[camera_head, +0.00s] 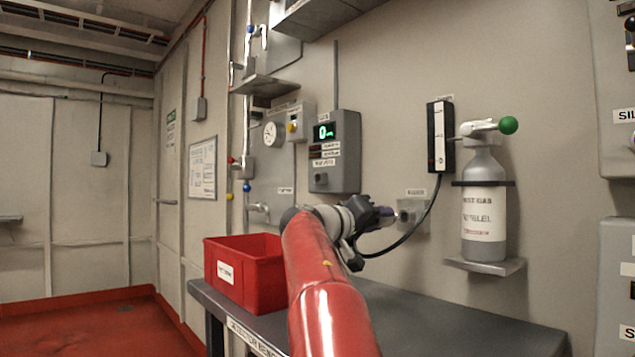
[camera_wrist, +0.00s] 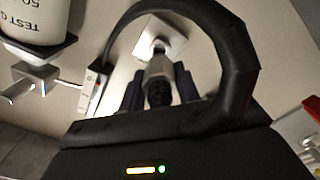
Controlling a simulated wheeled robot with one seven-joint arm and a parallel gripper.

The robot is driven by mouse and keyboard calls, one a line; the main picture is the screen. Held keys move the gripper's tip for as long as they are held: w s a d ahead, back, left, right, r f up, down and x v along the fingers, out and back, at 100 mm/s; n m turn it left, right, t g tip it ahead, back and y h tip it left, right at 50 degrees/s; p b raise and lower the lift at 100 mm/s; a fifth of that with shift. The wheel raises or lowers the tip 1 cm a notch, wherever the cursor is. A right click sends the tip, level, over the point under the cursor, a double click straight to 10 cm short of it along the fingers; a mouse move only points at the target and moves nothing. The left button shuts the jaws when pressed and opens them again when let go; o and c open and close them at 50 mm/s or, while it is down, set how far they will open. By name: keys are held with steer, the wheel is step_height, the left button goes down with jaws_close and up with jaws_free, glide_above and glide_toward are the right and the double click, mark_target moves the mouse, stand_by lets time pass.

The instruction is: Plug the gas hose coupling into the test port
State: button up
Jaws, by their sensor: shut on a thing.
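My gripper (camera_head: 384,215) is at the end of my red arm, near the wall above the bench. In the wrist view my gripper (camera_wrist: 158,84) is shut on the hose coupling (camera_wrist: 158,92), a dark cylinder between the fingers. The black hose (camera_head: 412,236) runs from it to the narrow wall box; it also loops across the wrist view (camera_wrist: 241,65). A pale wall plate (camera_head: 413,213) lies just beyond the coupling; whether they touch is unclear. A dark round opening (camera_head: 321,179), apparently the test port, is low on the grey display box (camera_head: 347,150), left of my gripper.
A red bin (camera_head: 226,277) stands on the grey bench (camera_head: 465,325). The narrow gauge box (camera_head: 440,138) and the gas cylinder (camera_head: 484,170) with its green knob are on the wall at the right. The bench's right part is clear.

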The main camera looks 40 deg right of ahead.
steer(key=shift+s+a+b, duration=0.2)
steer(key=shift+a+b, duration=0.45)
steer(key=shift+a, duration=1.1)
